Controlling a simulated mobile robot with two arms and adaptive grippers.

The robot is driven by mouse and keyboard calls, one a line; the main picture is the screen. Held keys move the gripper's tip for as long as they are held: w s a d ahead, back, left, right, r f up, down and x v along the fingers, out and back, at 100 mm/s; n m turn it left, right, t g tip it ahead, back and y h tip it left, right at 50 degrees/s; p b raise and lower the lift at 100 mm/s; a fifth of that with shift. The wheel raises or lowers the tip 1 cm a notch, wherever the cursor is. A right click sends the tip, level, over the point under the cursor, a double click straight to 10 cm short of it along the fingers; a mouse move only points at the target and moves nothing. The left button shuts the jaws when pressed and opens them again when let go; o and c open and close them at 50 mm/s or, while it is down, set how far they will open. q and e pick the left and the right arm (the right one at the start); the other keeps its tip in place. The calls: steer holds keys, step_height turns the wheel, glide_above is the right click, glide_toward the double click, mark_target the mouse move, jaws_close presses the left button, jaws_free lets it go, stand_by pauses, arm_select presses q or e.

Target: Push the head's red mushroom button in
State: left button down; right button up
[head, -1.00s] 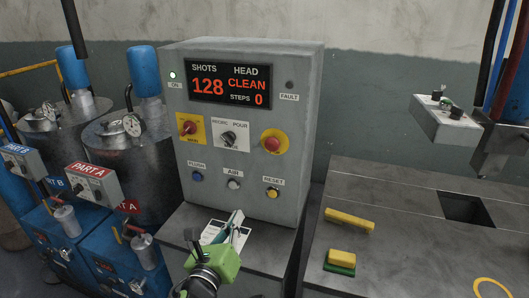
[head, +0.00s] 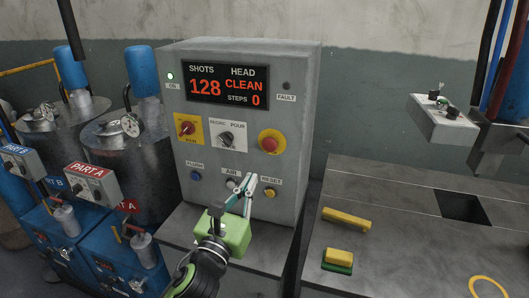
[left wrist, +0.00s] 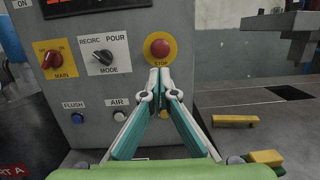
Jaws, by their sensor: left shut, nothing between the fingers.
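A red mushroom button (head: 270,142) sits on a yellow plate at the right of the grey control cabinet's front. In the left wrist view the red button (left wrist: 160,47) is labelled STOP and stands just above my fingertips. My left gripper (head: 250,180) is shut and empty, its green body below and its fingers pointing up towards the cabinet. In the head view its tips are below the button, near the RESET label. In the left wrist view the tips (left wrist: 159,72) overlap the yellow plate's lower edge; I cannot tell the gap in depth. My right gripper is out of view.
The cabinet (head: 300,90) also carries a red MAIN switch (head: 186,128), a mode knob (head: 226,139), and FLUSH (head: 196,175), AIR and RESET (head: 270,193) buttons. A grey box (head: 445,122) with small controls hangs at right. Yellow blocks (head: 346,220) lie on the right table.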

mark_target(268, 147)
arm_select(q)
steer(key=p+x, duration=0.3)
steer(key=x, duration=0.8)
steer(key=shift+w+f, duration=0.1)
